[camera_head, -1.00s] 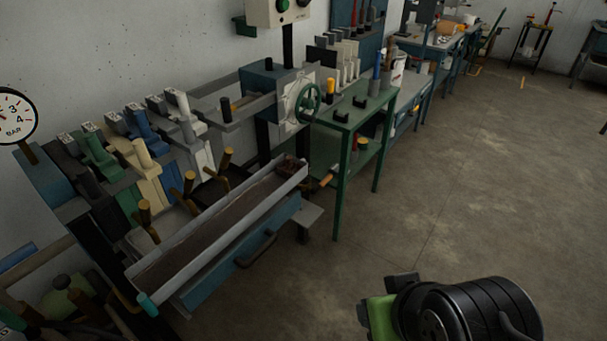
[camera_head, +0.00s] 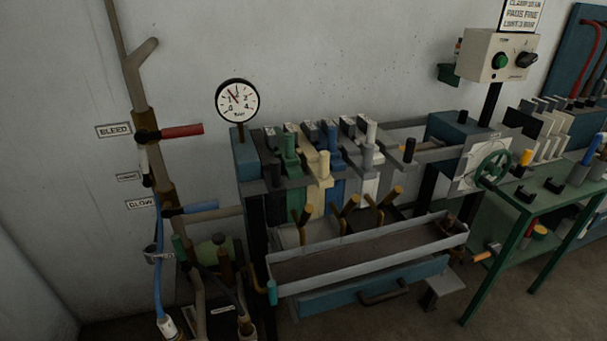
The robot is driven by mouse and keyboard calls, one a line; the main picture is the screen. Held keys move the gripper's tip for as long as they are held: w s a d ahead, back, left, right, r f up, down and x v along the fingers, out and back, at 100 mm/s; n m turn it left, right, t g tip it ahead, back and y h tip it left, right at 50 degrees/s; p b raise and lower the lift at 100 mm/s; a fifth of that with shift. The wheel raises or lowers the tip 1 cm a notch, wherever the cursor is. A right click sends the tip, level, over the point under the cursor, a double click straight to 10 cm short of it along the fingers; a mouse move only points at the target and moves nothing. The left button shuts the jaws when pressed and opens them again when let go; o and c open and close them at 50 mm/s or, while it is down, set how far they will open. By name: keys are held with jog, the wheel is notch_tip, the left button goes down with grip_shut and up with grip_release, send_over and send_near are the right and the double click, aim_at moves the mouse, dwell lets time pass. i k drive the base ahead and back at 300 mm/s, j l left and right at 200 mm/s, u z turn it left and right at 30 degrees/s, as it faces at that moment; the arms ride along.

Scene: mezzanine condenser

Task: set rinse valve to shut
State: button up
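No label in view reads clearly as rinse, so I cannot tell which valve is the rinse valve. On the wall pipe at the left, a valve with a red lever (camera_head: 183,131) stands beside a sign reading BLEED (camera_head: 114,131). Its lever points right, across the upright pipe. Lower on the pipe, a valve with a blue lever (camera_head: 195,208) also points right, beside a sign (camera_head: 140,204) that seems to read GLOW or BLOW. A small white-and-black handle (camera_head: 145,165) hangs between them by a label too small to read. My gripper is not in view.
A round pressure gauge (camera_head: 237,101) stands above the filter press, with its coloured plates (camera_head: 320,165) and drip tray (camera_head: 370,249) to the right. A blue hose (camera_head: 158,265) and other pipes crowd the lower left. A green table (camera_head: 530,200) stands at the right.

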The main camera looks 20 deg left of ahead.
aim_at(147, 183)
jog(key=u, duration=2.1)
